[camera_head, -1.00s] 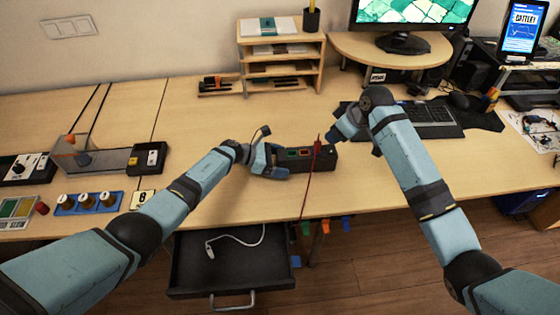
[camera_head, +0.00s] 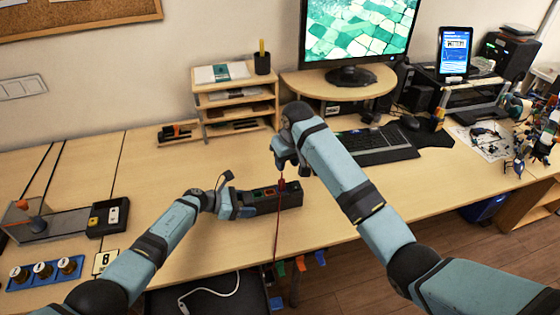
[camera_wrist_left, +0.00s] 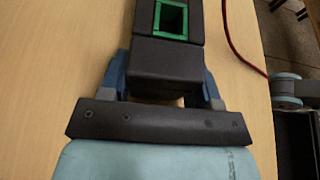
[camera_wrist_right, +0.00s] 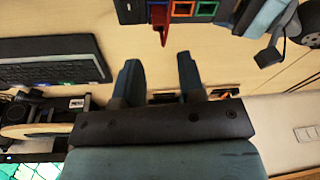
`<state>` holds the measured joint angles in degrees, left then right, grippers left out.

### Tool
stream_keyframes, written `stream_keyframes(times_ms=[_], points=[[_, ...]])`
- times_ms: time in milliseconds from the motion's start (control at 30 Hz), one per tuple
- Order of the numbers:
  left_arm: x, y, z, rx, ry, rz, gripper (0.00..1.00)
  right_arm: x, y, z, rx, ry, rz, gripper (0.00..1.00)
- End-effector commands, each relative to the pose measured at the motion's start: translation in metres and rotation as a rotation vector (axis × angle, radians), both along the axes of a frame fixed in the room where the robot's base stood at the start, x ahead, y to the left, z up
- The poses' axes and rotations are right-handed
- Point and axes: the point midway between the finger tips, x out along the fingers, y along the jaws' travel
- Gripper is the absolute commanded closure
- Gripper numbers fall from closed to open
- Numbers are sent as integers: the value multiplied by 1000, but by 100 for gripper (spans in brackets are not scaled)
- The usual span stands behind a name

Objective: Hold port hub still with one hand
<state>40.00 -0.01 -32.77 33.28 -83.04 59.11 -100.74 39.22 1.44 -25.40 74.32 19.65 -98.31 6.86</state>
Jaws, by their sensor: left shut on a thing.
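The port hub (camera_head: 292,193) is a long black box lying on the desk, with red, orange and green framed ports on top. My left gripper (camera_head: 240,204) is shut on its left end; in the left wrist view its fingers lie on both sides of the hub (camera_wrist_left: 165,60). A red plug (camera_head: 282,184) with a red cable stands upright at the hub; it also shows in the right wrist view (camera_wrist_right: 160,22). My right gripper (camera_wrist_right: 158,72) is open and empty, above and apart from the hub.
A keyboard (camera_head: 377,146) lies right of the hub, and a wooden shelf (camera_head: 199,103) stands behind. A drawer (camera_head: 225,300) with a white cable is open below the desk edge.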

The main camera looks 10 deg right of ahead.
Motion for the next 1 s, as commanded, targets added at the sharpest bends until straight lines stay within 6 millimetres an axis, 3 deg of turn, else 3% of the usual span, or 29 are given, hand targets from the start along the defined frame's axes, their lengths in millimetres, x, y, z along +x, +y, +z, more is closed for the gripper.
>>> stream_keyframes(times_ms=[200, 333, 800, 1000], points=[[0, 0, 0, 0, 1, 0, 70, 2, 10, 9, -62, 52, -184, 64], [0, 0, 0, 0, 1, 0, 70, 3, 10, 0, -70, 57, -205, 64], [0, 0, 0, 0, 1, 0, 70, 13, 11, -83, -69, 56, -201, 64], [0, 0, 0, 0, 1, 0, 70, 16, 12, -103, -67, 54, -201, 64]])
